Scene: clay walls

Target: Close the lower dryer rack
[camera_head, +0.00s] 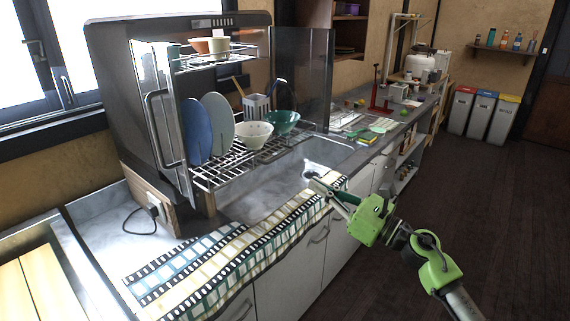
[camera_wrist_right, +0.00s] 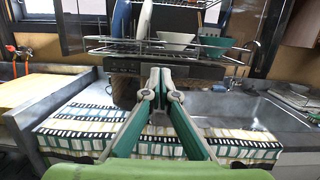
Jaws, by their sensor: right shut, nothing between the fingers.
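The lower dryer rack (camera_head: 231,169) is a wire rack pulled out of the dark dryer cabinet (camera_head: 110,75). It holds a blue plate (camera_head: 195,131), a pale green plate (camera_head: 217,120), a white bowl (camera_head: 254,134) and a green bowl (camera_head: 283,121). In the right wrist view the rack's front (camera_wrist_right: 150,46) is straight ahead, beyond my fingers. My right gripper (camera_head: 313,182) is shut and empty, in front of the rack and apart from it, over the counter's front edge. It also shows in the right wrist view (camera_wrist_right: 160,72). My left gripper is not in view.
The upper rack (camera_head: 215,60) is also out, holding small cups. The cabinet's glass doors stand open on both sides. A sink (camera_head: 325,152) lies right of the rack. A patterned cloth (camera_head: 235,255) covers the counter's front. A cord (camera_head: 140,220) lies at left.

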